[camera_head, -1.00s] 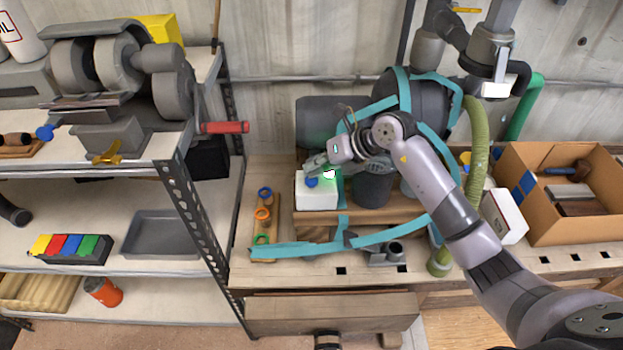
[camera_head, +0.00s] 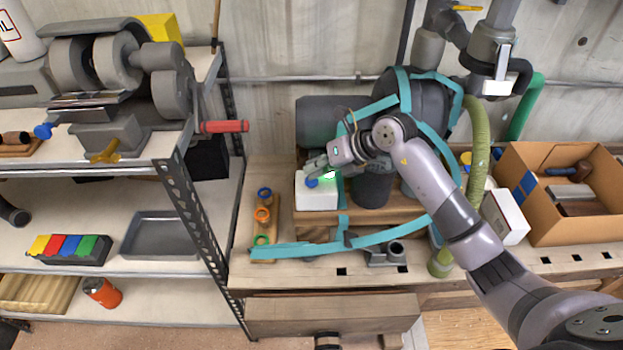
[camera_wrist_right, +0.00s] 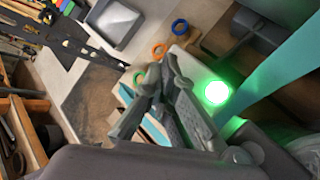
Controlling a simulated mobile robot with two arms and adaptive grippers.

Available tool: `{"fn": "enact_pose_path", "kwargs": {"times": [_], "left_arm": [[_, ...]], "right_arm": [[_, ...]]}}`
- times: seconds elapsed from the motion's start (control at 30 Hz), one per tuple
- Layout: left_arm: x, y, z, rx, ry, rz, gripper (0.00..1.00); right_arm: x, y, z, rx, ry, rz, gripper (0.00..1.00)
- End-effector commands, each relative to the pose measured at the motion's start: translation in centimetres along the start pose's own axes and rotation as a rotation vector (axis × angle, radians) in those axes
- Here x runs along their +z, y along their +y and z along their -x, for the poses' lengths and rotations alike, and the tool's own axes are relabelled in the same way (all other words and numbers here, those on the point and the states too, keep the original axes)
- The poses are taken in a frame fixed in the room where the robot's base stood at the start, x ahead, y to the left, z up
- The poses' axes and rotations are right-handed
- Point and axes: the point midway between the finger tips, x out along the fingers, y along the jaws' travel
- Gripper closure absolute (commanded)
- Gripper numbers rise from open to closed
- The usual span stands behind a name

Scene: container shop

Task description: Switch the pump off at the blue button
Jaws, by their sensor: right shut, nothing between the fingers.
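The white control box (camera_head: 316,197) sits on the workbench in front of the pump (camera_head: 325,118). Its blue button (camera_head: 311,183) shows on the upper left of the box in the head view. A green lamp (camera_head: 330,174) glows beside it, and glows brightly in the wrist view (camera_wrist_right: 217,92). My right gripper (camera_head: 314,168) is shut and empty, its fingertips just above the button; I cannot tell whether they touch it. In the wrist view the fingers (camera_wrist_right: 162,66) cover part of the box, and the button is hidden. My left gripper is not in view.
Teal straps (camera_head: 300,249) loop around the bench equipment. A strip with coloured rings (camera_head: 263,214) lies left of the box. A cardboard box (camera_head: 570,215) stands at the right. A metal shelf (camera_head: 195,220) with a red-handled machine (camera_head: 222,127) borders the left.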

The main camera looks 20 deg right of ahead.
Motion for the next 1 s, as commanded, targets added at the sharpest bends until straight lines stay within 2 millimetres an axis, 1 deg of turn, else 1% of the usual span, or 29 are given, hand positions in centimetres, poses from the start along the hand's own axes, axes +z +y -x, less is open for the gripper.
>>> {"fn": "enact_pose_path", "kwargs": {"times": [0.03,0.5,0.87,1.0], "left_arm": [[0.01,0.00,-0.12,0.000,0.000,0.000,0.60],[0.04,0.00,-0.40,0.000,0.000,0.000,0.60],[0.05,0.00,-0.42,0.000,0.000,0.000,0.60],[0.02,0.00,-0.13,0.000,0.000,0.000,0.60]], "right_arm": [[-0.37,-0.18,-0.27,-0.002,0.008,-0.003,1.00],[-1.00,-0.52,-0.78,-0.004,0.019,-0.008,1.00],[-1.13,-0.57,-0.87,-0.004,0.023,-0.009,1.00],[-0.93,-0.41,-0.59,-0.005,0.023,-0.009,1.00]]}}
